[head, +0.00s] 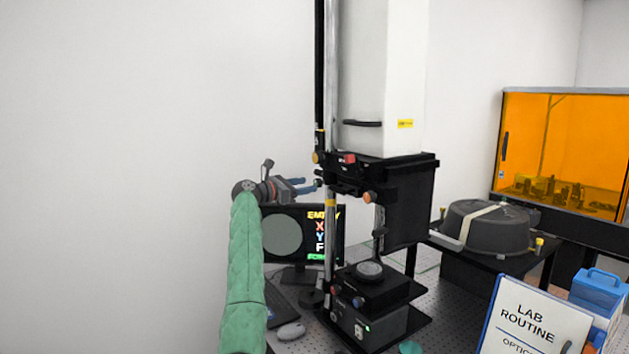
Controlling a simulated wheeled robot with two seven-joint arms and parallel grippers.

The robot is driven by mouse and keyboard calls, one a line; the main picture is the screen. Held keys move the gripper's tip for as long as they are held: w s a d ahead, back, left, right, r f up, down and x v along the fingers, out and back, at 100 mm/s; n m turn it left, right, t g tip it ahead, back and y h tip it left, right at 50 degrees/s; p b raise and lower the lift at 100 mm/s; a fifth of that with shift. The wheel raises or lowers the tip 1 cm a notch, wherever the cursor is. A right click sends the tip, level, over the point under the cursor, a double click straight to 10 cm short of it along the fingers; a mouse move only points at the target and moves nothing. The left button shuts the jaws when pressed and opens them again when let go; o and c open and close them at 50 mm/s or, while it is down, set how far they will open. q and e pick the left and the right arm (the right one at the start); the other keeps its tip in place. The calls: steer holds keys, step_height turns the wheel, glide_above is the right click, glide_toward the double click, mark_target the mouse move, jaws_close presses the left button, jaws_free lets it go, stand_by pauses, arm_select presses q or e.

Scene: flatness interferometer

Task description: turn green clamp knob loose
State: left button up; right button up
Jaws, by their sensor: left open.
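The interferometer (385,75) is a tall white housing on a black carriage and a steel column. A small dark, greenish knob (318,183) sticks out on the left side of the carriage by the column; it is tiny here, and its colour is hard to make out. My left gripper (308,186) comes in from the left at the knob's height. Its blue fingers are open and point right at the knob, with the tips very close to it. I cannot tell whether they touch it. My right gripper is not in view.
A monitor (283,236) stands below my left gripper, with a mouse (291,331) on the perforated table. A lab sign (532,322) and a blue box (598,290) are at right. The left wall side is clear.

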mark_target(315, 183)
arm_select(q)
steer(key=p+x, duration=0.1)
steer(key=x, duration=0.2)
steer(key=shift+w+d+r+p, duration=0.1)
steer(key=shift+w+d+p, duration=0.2)
steer(key=shift+p, duration=0.1)
steer(key=shift+w+d, duration=0.1)
steer(key=shift+d, duration=0.1)
